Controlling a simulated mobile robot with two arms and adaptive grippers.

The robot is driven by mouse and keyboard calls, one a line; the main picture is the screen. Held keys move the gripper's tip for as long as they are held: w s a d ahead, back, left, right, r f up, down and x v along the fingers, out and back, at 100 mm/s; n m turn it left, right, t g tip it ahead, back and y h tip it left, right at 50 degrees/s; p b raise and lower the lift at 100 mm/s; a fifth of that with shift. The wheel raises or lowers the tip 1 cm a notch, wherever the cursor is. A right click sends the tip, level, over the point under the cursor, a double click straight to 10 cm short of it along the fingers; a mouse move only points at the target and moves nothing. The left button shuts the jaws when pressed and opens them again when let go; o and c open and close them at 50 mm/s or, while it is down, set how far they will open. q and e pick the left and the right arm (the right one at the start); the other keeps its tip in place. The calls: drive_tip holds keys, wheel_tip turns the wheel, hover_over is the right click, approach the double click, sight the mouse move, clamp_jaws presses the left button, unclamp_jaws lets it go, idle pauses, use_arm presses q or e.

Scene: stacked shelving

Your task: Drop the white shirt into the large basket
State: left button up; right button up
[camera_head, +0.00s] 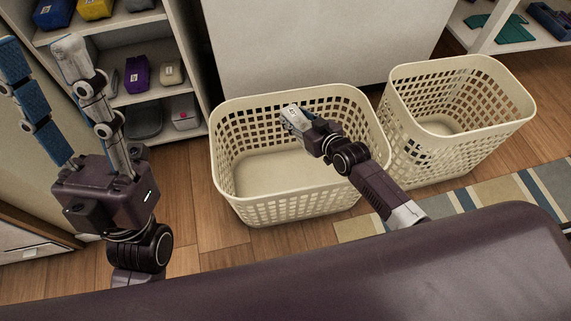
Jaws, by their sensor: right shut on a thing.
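The large basket (290,209) is the wide cream lattice one in the middle, on the floor; its visible inside looks empty. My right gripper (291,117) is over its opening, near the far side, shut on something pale. The pale patch at its tips is too small to tell apart from the fingers. I cannot make out a white shirt anywhere else. My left gripper (42,52) is raised at the left, away from the basket, with its two fingers spread and nothing between them.
A second, narrower cream basket (489,136) stands close to the right. Another shelf (532,38) is at the top right. A striped rug (488,197) lies at the lower right. Wooden floor (182,190) is clear left of the large basket.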

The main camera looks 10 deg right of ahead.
drive_tip(key=o, duration=1.3)
drive_tip(key=shift+c, duration=0.2)
drive_tip(key=v, duration=1.2)
drive_tip(key=shift+r, duration=0.1)
